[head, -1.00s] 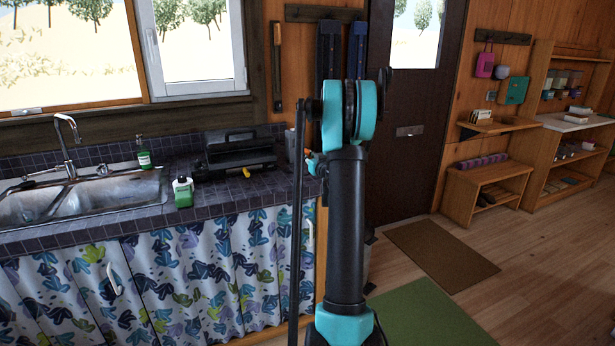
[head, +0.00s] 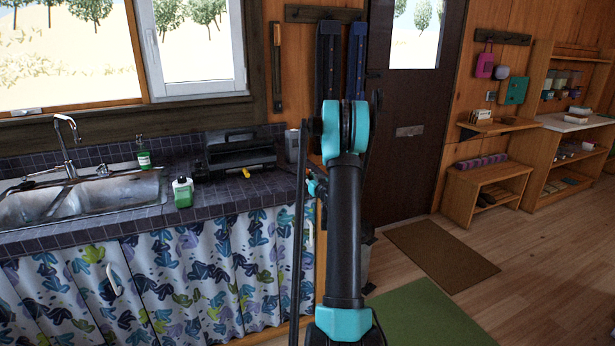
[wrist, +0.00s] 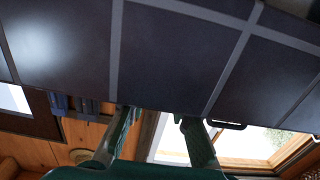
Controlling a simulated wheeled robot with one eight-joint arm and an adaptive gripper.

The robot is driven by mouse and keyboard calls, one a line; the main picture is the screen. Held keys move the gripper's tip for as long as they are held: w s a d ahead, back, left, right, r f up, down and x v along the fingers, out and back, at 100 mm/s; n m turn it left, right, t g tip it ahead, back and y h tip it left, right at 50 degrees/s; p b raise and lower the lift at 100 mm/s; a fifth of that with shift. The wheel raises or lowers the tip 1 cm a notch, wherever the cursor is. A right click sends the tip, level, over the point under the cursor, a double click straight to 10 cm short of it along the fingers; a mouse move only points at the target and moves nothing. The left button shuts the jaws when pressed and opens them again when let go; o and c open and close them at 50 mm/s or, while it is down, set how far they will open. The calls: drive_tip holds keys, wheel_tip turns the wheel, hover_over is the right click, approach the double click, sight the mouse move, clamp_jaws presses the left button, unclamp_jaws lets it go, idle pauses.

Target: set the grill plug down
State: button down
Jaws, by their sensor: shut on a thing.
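My gripper (wrist: 155,114) shows in the wrist view as two green fingers, spread apart, with their tips against or very near the dark tiled countertop (wrist: 170,60). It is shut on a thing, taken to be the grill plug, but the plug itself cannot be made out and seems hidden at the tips. In the head view my arm hides most of the gripper at the counter's right end. The dark grill (head: 240,152) with a handle stands on the tiles left of my arm. A small yellow part (head: 246,173) shows at its front.
A grey cup (head: 292,148) stands behind, right of the grill. Tiles in front of the grill are clear. A patterned curtain (head: 190,275) hangs below.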

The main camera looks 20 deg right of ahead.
drive_tip(key=c, duration=1.3)
unclamp_jaws()
drive_tip(key=shift+f, duration=0.1)
drive_tip(key=shift+c, duration=0.2)
drive_tip(key=shift+s, duration=0.35)
drive_tip(key=s, duration=1.1)
drive_tip(key=s+a+n+g+y, duration=0.1)
drive_tip(key=s+a+g, duration=0.2)
drive_tip(key=s+a, duration=0.35)
drive_tip(key=s+a+f+g+y, duration=0.1)
drive_tip(key=s+a+g+y, duration=0.15)
drive_tip(key=a, duration=0.65)
drive_tip(key=s+a+n+g+y, duration=0.1)
drive_tip(key=s+a+g, duration=0.1)
drive_tip(key=s+a, duration=0.5)
drive_tip(key=s+f+m+g+h, duration=0.1)
drive_tip(key=s+f+g+h, duration=0.1)
drive_tip(key=s, duration=0.9)
drive_tip(key=s+f+m+g+h, duration=0.1)
drive_tip(key=s+f+g+h, duration=0.2)
drive_tip(key=s+f, duration=0.3)
drive_tip(key=s+a+g, duration=0.1)
drive_tip(key=s, duration=0.4)
drive_tip(key=shift+s, duration=0.15)
